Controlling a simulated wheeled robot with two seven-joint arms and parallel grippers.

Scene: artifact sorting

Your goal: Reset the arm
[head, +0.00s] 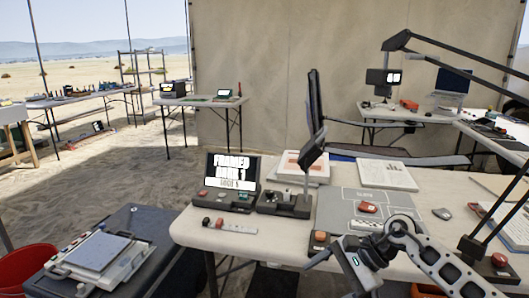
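My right arm comes in from the lower right over the front of the near table (270,238). Its gripper (335,262) hangs at the table's front edge, with a dark finger pointing left. I cannot tell its finger gap or see anything held in it. A grey mat (345,205) lies just behind it, with a small red object (368,207) on it. Another small reddish object (320,237) lies close to the gripper. My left gripper is not in view.
A desk lamp arm (490,225) rises at right.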

